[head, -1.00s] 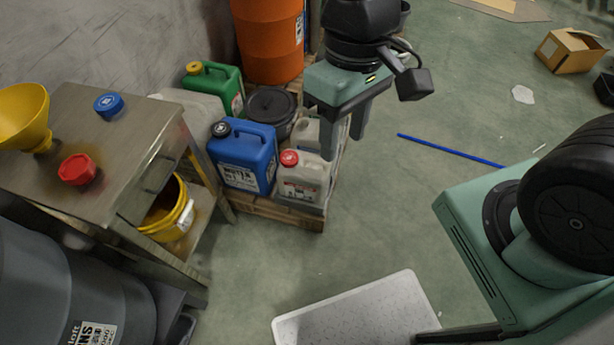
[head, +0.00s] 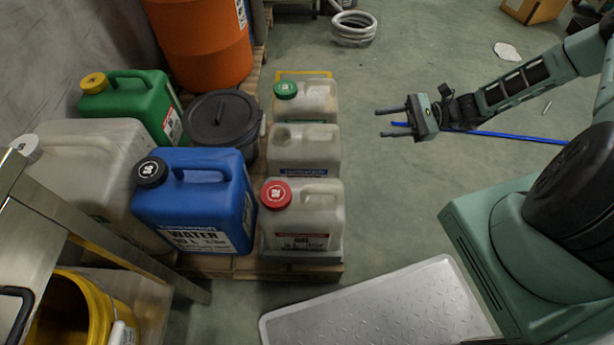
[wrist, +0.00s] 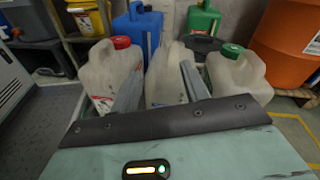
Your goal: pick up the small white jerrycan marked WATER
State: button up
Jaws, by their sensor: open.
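Three small whitish jerrycans stand in a column on the pallet's right side. The front one has a red cap (head: 302,228), the middle one shows no cap and a blue label band (head: 306,150), and the far one has a green cap (head: 308,98). I cannot read WATER on any of them; the large blue jerrycan (head: 203,205) carries that word. My gripper (head: 381,123) is open and empty, to the right of the column and apart from it. In the wrist view, the uncapped can (wrist: 165,78) appears beyond and between my fingers, with the red-capped can (wrist: 104,72) left and the green-capped can (wrist: 238,74) right.
A black lidded bucket (head: 222,125), a green jerrycan (head: 140,108) and a large whitish jerrycan (head: 85,165) crowd the pallet's left. An orange drum (head: 205,45) stands behind. A metal plate (head: 375,305) lies in front. The floor between the cans and my gripper is clear.

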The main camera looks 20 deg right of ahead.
aim_at(335, 128)
notch_tip(335, 128, down, 4)
jog(key=d+m+t+b, duration=0.1)
jog(key=d+m+t, duration=0.1)
jog(key=shift+t, duration=0.3)
jog(key=b+x, duration=0.3)
jog(key=x, duration=0.5)
jog(key=b+x, duration=0.3)
jog(key=x, duration=0.5)
jog(key=shift+w+a+r, duration=0.15)
jog(key=shift+a+r, duration=0.1)
jog(key=shift+w+a+r, duration=0.15)
jog(key=shift+a, duration=0.15)
grip_shut()
